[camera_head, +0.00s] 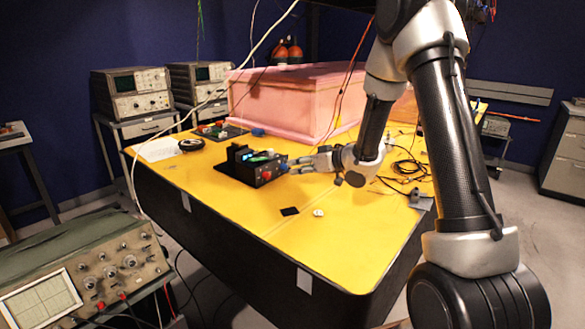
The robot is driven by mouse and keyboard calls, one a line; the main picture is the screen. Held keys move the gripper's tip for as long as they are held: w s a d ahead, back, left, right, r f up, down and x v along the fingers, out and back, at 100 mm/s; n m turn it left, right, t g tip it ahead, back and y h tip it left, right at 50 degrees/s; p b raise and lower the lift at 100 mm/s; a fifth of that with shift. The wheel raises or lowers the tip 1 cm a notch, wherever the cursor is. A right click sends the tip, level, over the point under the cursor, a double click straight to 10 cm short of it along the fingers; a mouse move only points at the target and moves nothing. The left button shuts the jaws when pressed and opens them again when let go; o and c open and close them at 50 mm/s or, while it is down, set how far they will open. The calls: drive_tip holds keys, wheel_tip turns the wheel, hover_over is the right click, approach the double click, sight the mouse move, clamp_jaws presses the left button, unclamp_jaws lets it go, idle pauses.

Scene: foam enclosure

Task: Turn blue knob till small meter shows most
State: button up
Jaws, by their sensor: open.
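A small black device (245,166) stands on the yellow table, with a small lit display and a red knob (267,176) on its front. A blue knob (284,168) sits at the device's right end, right by my fingertips. My gripper (292,166) comes in from the right, low over the table, with its fingers pointing left at the blue knob. The jaws are open; whether a finger touches the knob is too small to tell. The small meter's reading cannot be made out.
A pink foam box (290,100) stands behind the device on the yellow table (240,225). A black square (289,211) and a small white piece (318,213) lie in front. Cables (405,170) lie at right. An oscilloscope (85,270) stands at lower left. The front table area is mostly clear.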

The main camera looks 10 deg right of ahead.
drive_tip(key=v, duration=0.7)
drive_tip(key=shift+s+d+r, duration=0.15)
drive_tip(key=shift+s, duration=0.1)
drive_tip(key=shift+w+d+r, duration=0.1)
drive_tip(key=shift+d+r, duration=0.15)
drive_tip(key=s+d+r+m+h, duration=0.3)
drive_tip(key=s+d+r+h, duration=0.6)
drive_tip(key=d+r, duration=0.15)
drive_tip(key=s+a+m+g, duration=0.3)
drive_tip(key=s+g, duration=0.3)
drive_tip(key=s, duration=2)
drive_tip(key=shift+s, duration=0.3)
